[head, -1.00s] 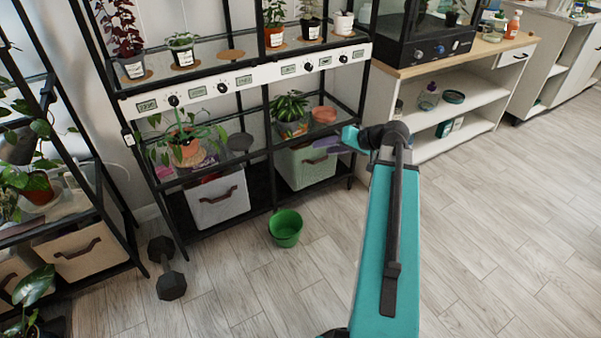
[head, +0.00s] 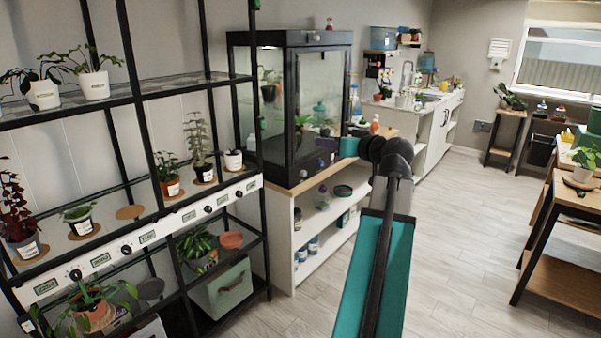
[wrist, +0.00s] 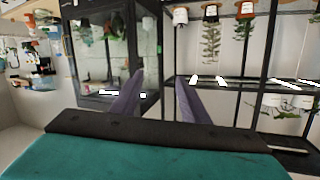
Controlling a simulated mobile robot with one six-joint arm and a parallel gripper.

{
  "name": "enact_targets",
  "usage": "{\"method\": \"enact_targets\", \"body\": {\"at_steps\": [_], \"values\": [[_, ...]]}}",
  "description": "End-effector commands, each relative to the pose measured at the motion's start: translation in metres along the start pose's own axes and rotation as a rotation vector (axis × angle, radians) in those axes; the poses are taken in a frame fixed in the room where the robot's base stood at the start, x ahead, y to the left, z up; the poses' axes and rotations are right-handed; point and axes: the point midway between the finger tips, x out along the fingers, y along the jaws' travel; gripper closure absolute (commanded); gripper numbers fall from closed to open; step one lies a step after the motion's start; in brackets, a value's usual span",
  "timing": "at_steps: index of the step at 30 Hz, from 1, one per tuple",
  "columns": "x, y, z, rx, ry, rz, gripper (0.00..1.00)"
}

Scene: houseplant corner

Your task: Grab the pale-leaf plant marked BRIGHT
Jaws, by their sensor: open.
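No label reading BRIGHT can be made out, so I cannot tell which plant is the one marked so. Labelled pots stand on the black rack in the head view: a white-potted plant (head: 93,78) on the upper shelf, an orange-potted plant (head: 169,178), a taller fine-leaved plant (head: 199,145) and a small white pot (head: 233,160) lower down. A light-green leafy plant (head: 586,160) stands on the wooden table at the right. My gripper (wrist: 157,92) is open and empty in the wrist view, which looks upside down; in the head view its tip is small before the glass cabinet.
The black glass cabinet (head: 322,100) stands on a white shelf unit (head: 322,235) beside the rack. A wooden table (head: 565,280) stands at the right edge. A sink counter (head: 437,120) is at the back. The wooden floor (head: 460,240) between them is clear.

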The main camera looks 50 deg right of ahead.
Motion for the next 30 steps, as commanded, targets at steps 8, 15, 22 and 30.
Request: {"method": "enact_targets", "body": {"at_steps": [8, 15, 22, 30], "values": [[-0.082, 0.031, -0.123, -0.109, 0.128, 0.128, 0.58], [-0.109, 0.039, -0.155, -0.149, 0.166, 0.170, 0.58], [-0.109, 0.039, -0.155, -0.150, 0.168, 0.172, 0.58], [-0.109, 0.039, -0.155, -0.149, 0.168, 0.171, 0.69]]}}
